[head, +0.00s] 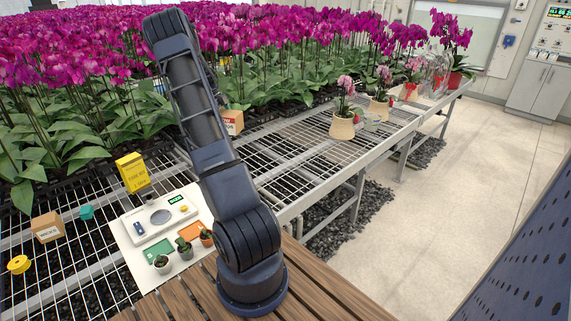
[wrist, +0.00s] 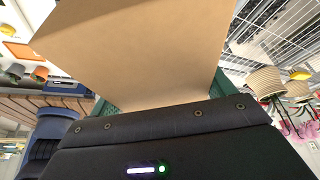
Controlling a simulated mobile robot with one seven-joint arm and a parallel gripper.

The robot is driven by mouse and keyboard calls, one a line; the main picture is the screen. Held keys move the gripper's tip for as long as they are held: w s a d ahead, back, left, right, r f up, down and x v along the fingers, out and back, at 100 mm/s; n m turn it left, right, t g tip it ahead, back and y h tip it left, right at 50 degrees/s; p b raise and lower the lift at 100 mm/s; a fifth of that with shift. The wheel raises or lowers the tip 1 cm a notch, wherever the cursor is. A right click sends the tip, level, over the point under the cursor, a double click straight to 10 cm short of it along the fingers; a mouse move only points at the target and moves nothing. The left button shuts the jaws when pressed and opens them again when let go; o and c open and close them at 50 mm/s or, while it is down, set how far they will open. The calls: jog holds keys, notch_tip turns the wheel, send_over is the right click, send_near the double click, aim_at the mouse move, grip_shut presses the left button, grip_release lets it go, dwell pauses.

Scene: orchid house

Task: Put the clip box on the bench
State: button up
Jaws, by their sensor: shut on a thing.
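In the wrist view a plain tan cardboard box, which I take for the clip box (wrist: 140,45), fills the upper middle. My gripper (wrist: 160,98) is shut on it, with green fingers at its left and right sides. In the head view my arm hides the gripper. A tan box with a red-and-white label (head: 233,121) shows just right of my arm; it looks like the held box, but I cannot tell its height over the bench. The wire-mesh bench (head: 290,165) runs across the head view.
A white mat (head: 125,235) with a scale and small pots lies left of my arm. A yellow box (head: 132,172), another cardboard box (head: 47,227), a teal item (head: 86,212) and a yellow spool (head: 18,264) stand nearby. Potted orchids (head: 342,125) stand right; mesh before them is bare.

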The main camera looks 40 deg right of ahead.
jog(key=s+d+m+y, duration=0.1)
jog(key=s+d+m, duration=0.2)
jog(key=s+d, duration=1.1)
jog(key=s+d+m+y, duration=0.1)
jog(key=s+d+m, duration=0.2)
jog(key=s+d, duration=1.15)
jog(key=w+d+f, duration=0.1)
jog(key=f, duration=0.5)
jog(key=w+d+f, duration=0.1)
jog(key=f, duration=0.6)
jog(key=w+d+f, duration=0.1)
jog(key=d+f, duration=0.1)
jog(key=f, duration=0.5)
jog(key=shift+w, duration=0.4)
jog(key=shift+a+f, duration=0.1)
jog(key=o, duration=1.1)
jog(key=shift+o, duration=0.2)
jog(key=v, duration=1.2)
jog(key=shift+w, duration=0.3)
